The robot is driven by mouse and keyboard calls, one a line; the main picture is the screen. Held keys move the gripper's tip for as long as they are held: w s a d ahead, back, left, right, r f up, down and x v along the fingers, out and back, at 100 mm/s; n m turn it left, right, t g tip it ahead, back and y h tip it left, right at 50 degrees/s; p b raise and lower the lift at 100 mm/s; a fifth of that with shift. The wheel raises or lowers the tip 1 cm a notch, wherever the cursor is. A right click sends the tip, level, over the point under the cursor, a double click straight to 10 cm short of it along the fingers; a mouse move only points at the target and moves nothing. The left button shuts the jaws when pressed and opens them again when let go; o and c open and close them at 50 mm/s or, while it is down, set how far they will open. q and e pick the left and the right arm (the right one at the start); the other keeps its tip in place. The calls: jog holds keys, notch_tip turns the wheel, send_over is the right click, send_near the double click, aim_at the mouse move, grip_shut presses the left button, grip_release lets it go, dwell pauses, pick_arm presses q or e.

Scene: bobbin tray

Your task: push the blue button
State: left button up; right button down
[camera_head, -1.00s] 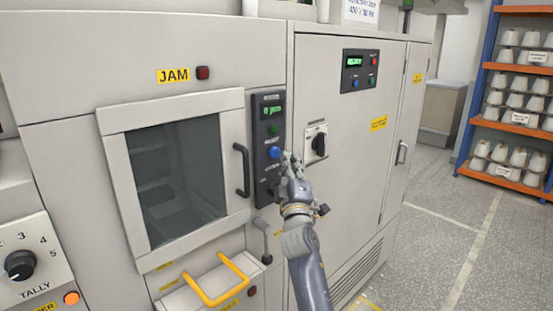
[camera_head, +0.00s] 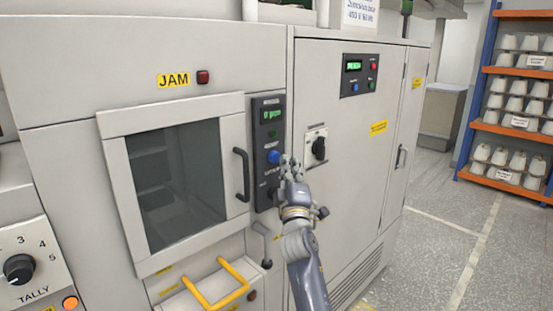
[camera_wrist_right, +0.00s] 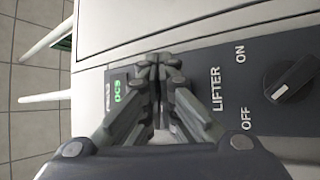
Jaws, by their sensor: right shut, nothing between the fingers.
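The blue button (camera_head: 274,157) is on a narrow dark control panel (camera_head: 267,186) to the right of the machine's window door, below a green display. My right gripper (camera_head: 286,160) is shut and empty, its fingertips just right of the button in the head view. I cannot tell whether they touch it. In the right wrist view the shut fingertips (camera_wrist_right: 158,62) are in front of the panel, between the green display (camera_wrist_right: 118,97) and the LIFTER label. The button is hidden there behind the fingers. My left gripper is not in view.
A LIFTER knob (camera_wrist_right: 291,79) is on the same panel. A door handle (camera_head: 241,174) stands out left of the panel, and a yellow handle (camera_head: 217,287) is below. A second panel (camera_head: 359,74) and a black rotary switch (camera_head: 319,148) are to the right. Floor is open farther right.

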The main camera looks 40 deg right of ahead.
jog(key=shift+w, duration=0.2)
dwell(0.4)
jog(key=shift+w, duration=0.25)
jog(key=shift+w+a+b, duration=0.1)
jog(key=shift+w+b, duration=0.35)
jog(key=shift+b, duration=0.15)
dwell(0.6)
jog(key=shift+s, duration=0.1)
jog(key=shift+s+p, duration=0.45)
jog(key=shift+s, duration=0.35)
jog(key=s, duration=0.1)
jog(key=s+p, duration=0.1)
jog(key=s, duration=0.1)
jog(key=s+p, duration=0.1)
jog(key=s, duration=0.1)
jog(key=shift+d, duration=0.3)
